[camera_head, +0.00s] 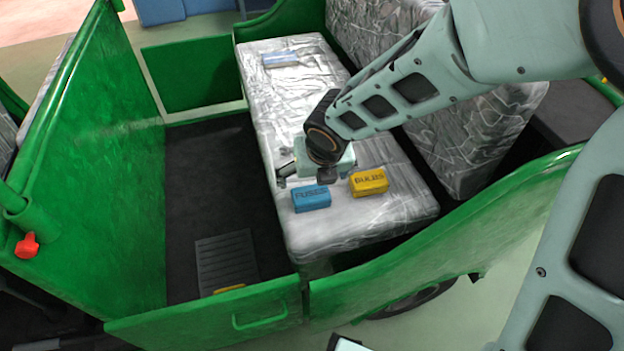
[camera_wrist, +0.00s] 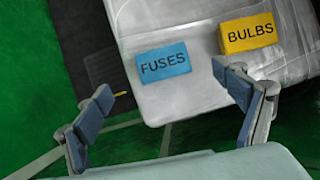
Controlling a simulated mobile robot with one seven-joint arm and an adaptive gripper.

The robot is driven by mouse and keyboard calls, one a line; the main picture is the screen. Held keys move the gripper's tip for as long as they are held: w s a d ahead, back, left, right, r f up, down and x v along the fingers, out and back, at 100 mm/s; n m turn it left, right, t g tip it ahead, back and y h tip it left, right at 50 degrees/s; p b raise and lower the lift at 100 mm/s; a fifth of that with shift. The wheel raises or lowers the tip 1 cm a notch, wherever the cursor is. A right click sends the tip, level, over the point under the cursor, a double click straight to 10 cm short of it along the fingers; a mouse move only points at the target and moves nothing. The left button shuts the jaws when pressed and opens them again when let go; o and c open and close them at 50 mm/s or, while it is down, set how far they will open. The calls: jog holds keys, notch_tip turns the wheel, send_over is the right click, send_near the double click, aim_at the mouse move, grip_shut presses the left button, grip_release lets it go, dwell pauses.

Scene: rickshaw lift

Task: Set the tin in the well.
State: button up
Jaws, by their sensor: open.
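A blue tin marked FUSES (camera_head: 311,198) and a yellow tin marked BULBS (camera_head: 369,182) lie on the silver seat, a small gap apart. In the wrist view, the blue tin (camera_wrist: 163,65) is near the middle and the yellow tin (camera_wrist: 248,34) is at the upper right. My gripper (camera_head: 303,180) is over the seat near the blue tin. Its fingers (camera_wrist: 165,88) are apart, with nothing between them; the right finger lies near the yellow tin in that view. The dark floor well (camera_head: 205,170) lies left of the seat, between it and the green panel.
The silver seat (camera_head: 283,110) has a flat blue-and-white item (camera_head: 281,60) at its far end. A ribbed pad (camera_head: 226,262) lies on the well floor, with something yellow at its near edge. A green side wall (camera_head: 205,318) bounds the near side. Most of the well floor is clear.

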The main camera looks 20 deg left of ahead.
aim_at(311, 193)
jog(key=f+b, duration=0.1)
jog(key=f, duration=0.1)
jog(key=f+b, duration=0.2)
jog(key=f, duration=0.1)
jog(key=shift+w+a+f, duration=0.15)
jog(key=shift+a+f, duration=0.15)
jog(key=shift+a, duration=0.1)
jog(key=shift+w+b+x, duration=0.15)
jog(key=shift+b+x, duration=0.6)
jog(key=shift+x, duration=0.75)
jog(key=shift+w+b+x, duration=0.15)
jog(key=shift+b+x, duration=0.55)
jog(key=shift+x, duration=0.75)
jog(key=shift+d+r, duration=0.1)
jog(key=shift+c, duration=0.3)
jog(key=c, duration=1.4)
jog(key=shift+o, duration=0.2)
jog(key=shift+r, duration=0.1)
